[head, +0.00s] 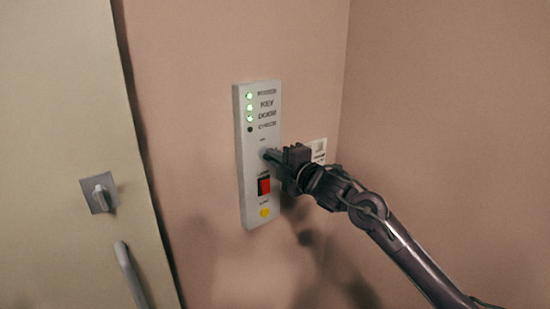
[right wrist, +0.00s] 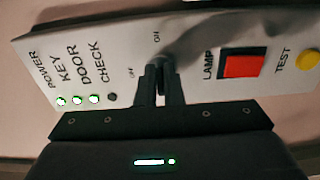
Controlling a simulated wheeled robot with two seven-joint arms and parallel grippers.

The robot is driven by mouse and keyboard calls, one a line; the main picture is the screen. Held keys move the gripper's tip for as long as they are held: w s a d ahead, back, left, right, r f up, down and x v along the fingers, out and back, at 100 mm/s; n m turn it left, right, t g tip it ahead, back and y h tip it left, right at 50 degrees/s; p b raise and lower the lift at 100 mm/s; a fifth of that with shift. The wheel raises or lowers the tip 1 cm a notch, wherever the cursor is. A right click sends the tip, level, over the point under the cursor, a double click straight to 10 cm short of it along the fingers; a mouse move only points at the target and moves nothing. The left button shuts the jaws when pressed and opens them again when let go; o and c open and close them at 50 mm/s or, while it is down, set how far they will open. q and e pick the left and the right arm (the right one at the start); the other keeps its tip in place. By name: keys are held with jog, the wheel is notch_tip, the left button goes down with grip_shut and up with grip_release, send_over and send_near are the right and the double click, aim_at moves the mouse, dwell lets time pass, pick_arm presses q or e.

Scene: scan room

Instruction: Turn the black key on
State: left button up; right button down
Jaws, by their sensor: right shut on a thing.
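A grey control panel (head: 243,195) is fixed to the wall, with the labels POWER, KEY, DOOR and CHECK beside its lights. The POWER, KEY and DOOR lights (head: 250,107) glow green; the CHECK light (head: 250,130) is dark. My right gripper (head: 272,157) is at the middle of the panel. In the right wrist view my right gripper (right wrist: 160,90) is shut on the black key (right wrist: 158,64), between the ON and OFF marks. The fingers cover most of the key, so its exact angle is hard to tell. My left gripper is not in view.
Below the key on the panel are a red lamp switch (head: 264,186) and a yellow test button (head: 264,212). A white wall plate (head: 319,147) is behind my right gripper. A door with a latch (head: 100,194) and handle (head: 128,270) stands at left.

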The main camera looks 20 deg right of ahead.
dwell(0.3)
jog(key=c, duration=1.6)
grip_release()
jog(key=shift+o, duration=0.2)
jog(key=b+v, duration=0.3)
jog(key=v, duration=0.5)
jog(key=shift+w, duration=0.1)
